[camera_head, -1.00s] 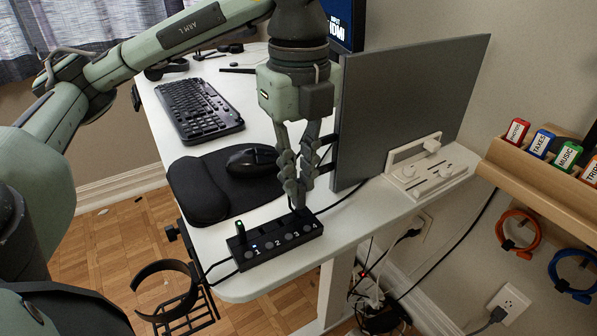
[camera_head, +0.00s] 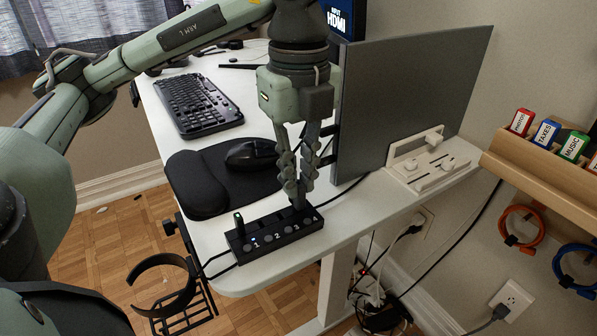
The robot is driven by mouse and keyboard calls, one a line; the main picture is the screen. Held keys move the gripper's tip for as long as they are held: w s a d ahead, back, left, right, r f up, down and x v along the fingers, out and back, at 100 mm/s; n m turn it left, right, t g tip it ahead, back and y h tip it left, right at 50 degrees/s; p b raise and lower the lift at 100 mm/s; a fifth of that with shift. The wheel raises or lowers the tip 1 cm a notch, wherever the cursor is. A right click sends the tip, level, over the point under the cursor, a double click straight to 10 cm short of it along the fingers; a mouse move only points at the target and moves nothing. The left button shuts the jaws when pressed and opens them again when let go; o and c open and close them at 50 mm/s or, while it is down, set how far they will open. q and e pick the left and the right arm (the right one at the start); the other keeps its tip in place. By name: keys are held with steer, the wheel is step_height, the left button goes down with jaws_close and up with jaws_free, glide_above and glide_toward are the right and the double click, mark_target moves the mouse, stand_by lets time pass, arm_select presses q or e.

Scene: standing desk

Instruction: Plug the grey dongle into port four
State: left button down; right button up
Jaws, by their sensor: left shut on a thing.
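The black port hub (camera_head: 262,246) lies near the desk's front corner, with numbered ports running left to right. A dark stick with a green light (camera_head: 239,222) stands upright in port one, at the hub's left end. My left gripper (camera_head: 298,201) points down over the right part of the hub, at the port three and four end. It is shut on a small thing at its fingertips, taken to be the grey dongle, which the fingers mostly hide. I cannot tell whether its lower end is inside a port. My right gripper is out of view.
A black mouse (camera_head: 250,154) on a wrist-rest mat (camera_head: 205,185) lies behind the hub. A grey monitor (camera_head: 412,105) stands close to the right of my gripper. A white panel (camera_head: 433,172) sits at the desk's right edge. A black cup holder (camera_head: 165,290) hangs off the front left.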

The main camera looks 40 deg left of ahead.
mark_target(299, 183)
arm_select(q)
steer(key=shift+f, duration=0.15)
steer(key=c, duration=1.5)
jaws_free()
step_height(299, 183, up, 12)
steer(key=shift+r, duration=0.1)
